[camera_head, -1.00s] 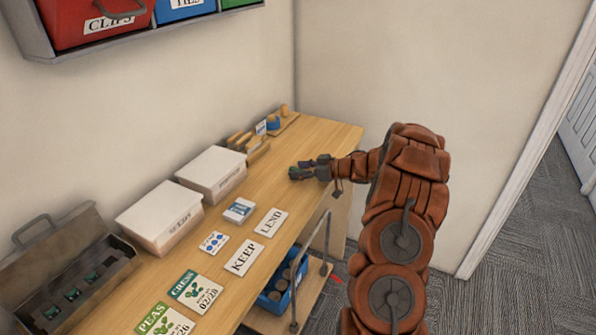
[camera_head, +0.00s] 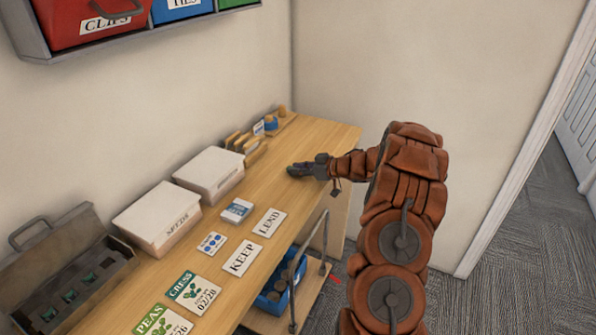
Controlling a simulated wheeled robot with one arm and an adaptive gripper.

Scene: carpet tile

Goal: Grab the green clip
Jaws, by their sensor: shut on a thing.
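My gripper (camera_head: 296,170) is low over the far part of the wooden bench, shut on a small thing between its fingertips. The fingers hide nearly all of that thing in this view. A small green thing showed at the fingertips a second ago, and it fits the green clip. I cannot tell whether the held thing touches the bench top.
The wooden bench (camera_head: 318,147) runs along the wall. Two white boxes (camera_head: 158,217) (camera_head: 208,172), an open dark case (camera_head: 75,275), KEEP (camera_head: 243,258) and LEND (camera_head: 270,222) cards and seed packets (camera_head: 194,291) lie nearer. A rack with bins hangs above. A blue bin (camera_head: 277,289) is below.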

